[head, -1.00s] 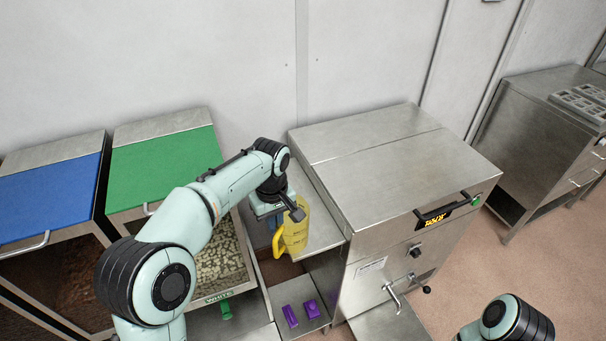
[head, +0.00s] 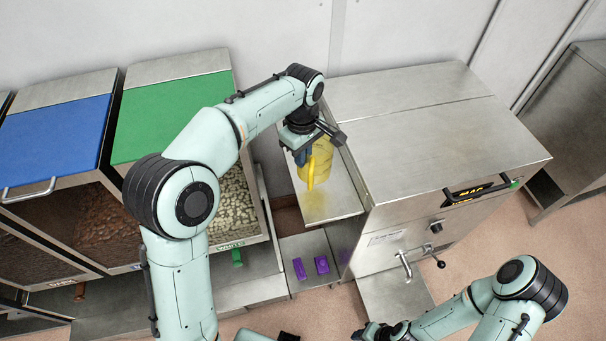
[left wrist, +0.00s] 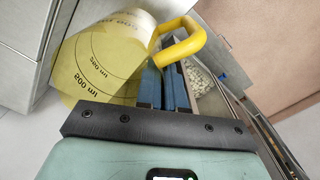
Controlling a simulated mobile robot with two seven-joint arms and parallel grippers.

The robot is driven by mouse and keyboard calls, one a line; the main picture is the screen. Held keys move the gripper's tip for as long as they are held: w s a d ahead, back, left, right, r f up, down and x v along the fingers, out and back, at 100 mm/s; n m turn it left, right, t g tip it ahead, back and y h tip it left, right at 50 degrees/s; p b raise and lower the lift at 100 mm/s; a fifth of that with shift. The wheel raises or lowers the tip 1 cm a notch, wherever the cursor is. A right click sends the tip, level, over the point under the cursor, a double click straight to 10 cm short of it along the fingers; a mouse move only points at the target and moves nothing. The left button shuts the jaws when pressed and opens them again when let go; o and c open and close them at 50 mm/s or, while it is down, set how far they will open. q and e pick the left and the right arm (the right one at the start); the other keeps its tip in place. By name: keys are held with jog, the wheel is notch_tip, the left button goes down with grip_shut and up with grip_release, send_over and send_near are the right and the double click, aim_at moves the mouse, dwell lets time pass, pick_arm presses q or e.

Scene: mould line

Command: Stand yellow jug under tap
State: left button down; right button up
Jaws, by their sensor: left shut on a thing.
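The yellow see-through jug (head: 320,160) is at the steel side shelf (head: 340,203), left of the machine; a yellow patch shows on the shelf below it. My left gripper (head: 303,155) is shut on the jug's handle, also seen in the left wrist view (left wrist: 186,46) between the blue fingers (left wrist: 166,84). The jug body (left wrist: 105,58) shows volume marks there. The tap (head: 404,265) sticks out of the machine's front, over a steel ledge (head: 395,298). My right gripper (head: 372,332) is low at the bottom edge, away from the jug; its jaws are unclear.
The steel machine (head: 440,130) stands right of the jug, with a handle and lit display on its front. Purple blocks (head: 321,265) lie on a low shelf below. Bins with a green lid (head: 170,115) and a blue lid (head: 50,135) stand left. Floor is open in front.

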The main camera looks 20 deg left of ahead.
aim_at(303, 178)
pick_arm(q)
jog(key=shift+w+f, duration=0.1)
jog(key=shift+f, duration=0.8)
notch_tip(303, 178, down, 6)
jog(key=shift+r+b, duration=0.15)
jog(key=shift+b, duration=0.25)
pick_arm(e)
jog(key=shift+s+f, duration=0.4)
jog(key=shift+f, duration=0.2)
pick_arm(q)
jog(key=shift+f, duration=0.2)
jog(key=c, duration=1.3)
grip_release()
pick_arm(e)
jog(key=shift+f, duration=0.1)
pick_arm(q)
jog(key=shift+o, duration=0.2)
jog(key=shift+r, duration=0.1)
